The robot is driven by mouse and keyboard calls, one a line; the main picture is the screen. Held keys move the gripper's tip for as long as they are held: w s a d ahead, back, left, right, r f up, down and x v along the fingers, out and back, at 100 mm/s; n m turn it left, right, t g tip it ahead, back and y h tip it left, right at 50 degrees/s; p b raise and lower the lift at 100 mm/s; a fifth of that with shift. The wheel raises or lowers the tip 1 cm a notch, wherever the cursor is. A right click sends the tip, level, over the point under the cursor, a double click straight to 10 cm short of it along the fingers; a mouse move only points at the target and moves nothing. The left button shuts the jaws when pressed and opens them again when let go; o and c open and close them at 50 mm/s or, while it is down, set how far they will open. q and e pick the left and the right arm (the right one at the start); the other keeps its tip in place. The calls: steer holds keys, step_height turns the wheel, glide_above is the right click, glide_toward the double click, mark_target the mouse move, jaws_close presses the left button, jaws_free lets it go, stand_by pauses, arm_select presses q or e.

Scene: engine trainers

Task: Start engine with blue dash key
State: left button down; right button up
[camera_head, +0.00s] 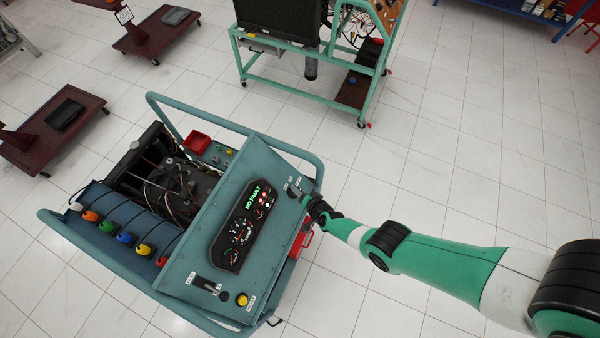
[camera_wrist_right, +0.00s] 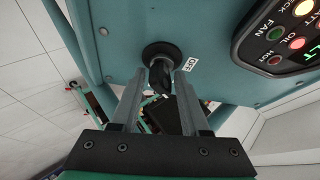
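The blue-grey engine trainer (camera_head: 185,262) stands left of centre in the head view, with a sloped dash panel facing me. At the panel's upper right, my right gripper (camera_head: 299,191) reaches the key switch. In the right wrist view a black key (camera_wrist_right: 160,76) sits in a round black switch (camera_wrist_right: 161,54), with an OFF label (camera_wrist_right: 190,64) to its right. The two fingers of my right gripper (camera_wrist_right: 160,82) stand on either side of the key, and narrow gaps seem to show between them and it. My left gripper is not in view.
The gauge cluster (camera_head: 245,226) reads NO FAULT in green, with lit lamps. A yellow button (camera_head: 242,299) and a switch (camera_head: 206,285) sit lower on the panel. A tubular rail (camera_head: 232,126) borders the trainer.

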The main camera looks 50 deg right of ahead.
steer(key=shift+d, duration=0.1)
steer(key=shift+r, duration=0.2)
steer(key=p+v, duration=1)
steer(key=v, duration=0.1)
steer(key=shift+s+p, duration=0.2)
steer(key=shift+p, duration=0.15)
